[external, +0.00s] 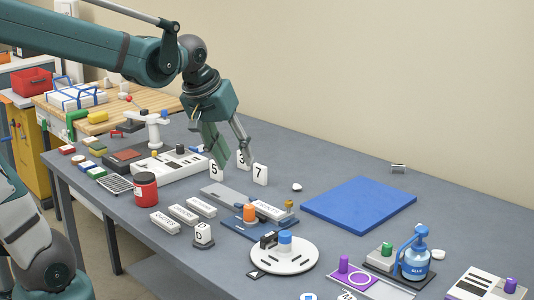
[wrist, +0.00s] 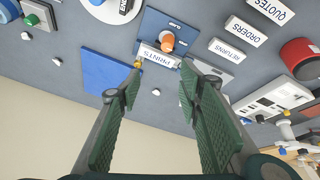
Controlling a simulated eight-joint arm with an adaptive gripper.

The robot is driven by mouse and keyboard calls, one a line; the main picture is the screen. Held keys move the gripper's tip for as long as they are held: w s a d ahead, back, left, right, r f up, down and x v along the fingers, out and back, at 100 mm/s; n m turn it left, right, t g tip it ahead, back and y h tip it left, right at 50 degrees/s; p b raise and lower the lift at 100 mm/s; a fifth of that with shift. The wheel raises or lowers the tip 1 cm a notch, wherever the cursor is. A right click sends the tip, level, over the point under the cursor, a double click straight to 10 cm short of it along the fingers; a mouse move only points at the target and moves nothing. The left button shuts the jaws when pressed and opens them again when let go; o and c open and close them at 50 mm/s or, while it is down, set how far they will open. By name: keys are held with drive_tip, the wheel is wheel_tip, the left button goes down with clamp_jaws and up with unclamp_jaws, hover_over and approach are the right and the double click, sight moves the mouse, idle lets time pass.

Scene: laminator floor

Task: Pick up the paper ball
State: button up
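A small whitish lump (external: 297,187) lies on the grey table left of the blue mat; it looks like the paper ball, but it is too small to be sure. It also shows in the wrist view (wrist: 156,92), between my fingertips in the picture. A similar pale lump (external: 438,254) lies near the blue bottle. My gripper (external: 234,160) is open and empty, pointing down above the table near the number blocks, left of the first lump. In the wrist view both green-padded fingers (wrist: 160,86) are spread wide apart.
White number blocks (external: 260,174) stand close to my fingers. The blue mat (external: 360,205) lies flat at the right. In front are label blocks (external: 201,206), a red jar (external: 145,190), a white round plate (external: 284,256) and a blue bottle (external: 415,262). Bare table surrounds the first lump.

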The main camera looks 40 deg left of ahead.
drive_tip(key=w+a+r+n+g+p, duration=0.1)
drive_tip(key=w+n+p, duration=0.2)
drive_tip(key=w, duration=0.5)
drive_tip(key=n+g+p, duration=0.4)
drive_tip(key=n+p, duration=0.4)
drive_tip(key=p, duration=0.1)
hover_over(297, 188)
wheel_tip(297, 188, down, 12)
drive_tip(key=shift+w+a+f, duration=0.55)
drive_tip(key=shift+w+a, duration=0.05)
drive_tip(key=shift+w, duration=0.1)
drive_tip(key=shift+f, duration=1.3)
drive_tip(key=shift+f, duration=0.1)
